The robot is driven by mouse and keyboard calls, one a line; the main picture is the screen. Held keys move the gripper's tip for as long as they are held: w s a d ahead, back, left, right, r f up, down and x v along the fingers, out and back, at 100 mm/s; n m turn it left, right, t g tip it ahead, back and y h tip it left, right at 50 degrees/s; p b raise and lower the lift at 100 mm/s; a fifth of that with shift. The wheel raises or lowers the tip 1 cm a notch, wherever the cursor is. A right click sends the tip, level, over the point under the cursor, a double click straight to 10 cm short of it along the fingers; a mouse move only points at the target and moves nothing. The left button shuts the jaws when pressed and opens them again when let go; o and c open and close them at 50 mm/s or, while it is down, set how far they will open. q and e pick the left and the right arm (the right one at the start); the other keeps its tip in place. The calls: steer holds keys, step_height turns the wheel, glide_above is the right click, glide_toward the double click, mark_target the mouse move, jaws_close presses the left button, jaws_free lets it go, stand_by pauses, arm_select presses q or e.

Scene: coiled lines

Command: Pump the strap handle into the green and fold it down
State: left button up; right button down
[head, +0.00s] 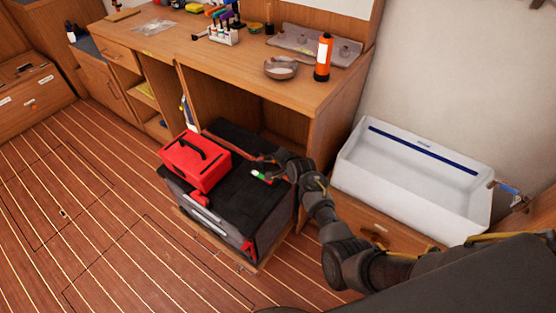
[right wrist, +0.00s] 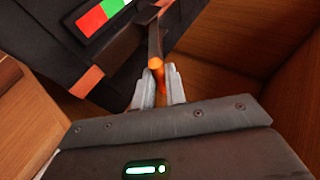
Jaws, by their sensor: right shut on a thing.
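A dark box (head: 240,195) with a black top stands on the floor in front of the open cabinet. A small indicator with a green part (head: 260,176) sits on its top; in the right wrist view the indicator (right wrist: 100,15) shows red, white and green bands. I cannot make out a pointer on it. My right gripper (right wrist: 160,88) is shut on the orange end of the strap handle (right wrist: 156,62), a dark bar running up from between the fingers. In the head view the right arm hides most of the handle. My left gripper is not in view.
A red case (head: 196,161) lies on the box's left part. A white sink (head: 415,175) stands to the right behind my arm. The wooden counter (head: 170,45) above holds an orange bottle (head: 323,58) and a bowl (head: 281,69).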

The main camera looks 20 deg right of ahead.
steer(key=shift+a+r, duration=0.1)
steer(key=shift+a, duration=0.05)
steer(key=c, duration=1.7)
jaws_free()
steer(key=shift+w, duration=0.1)
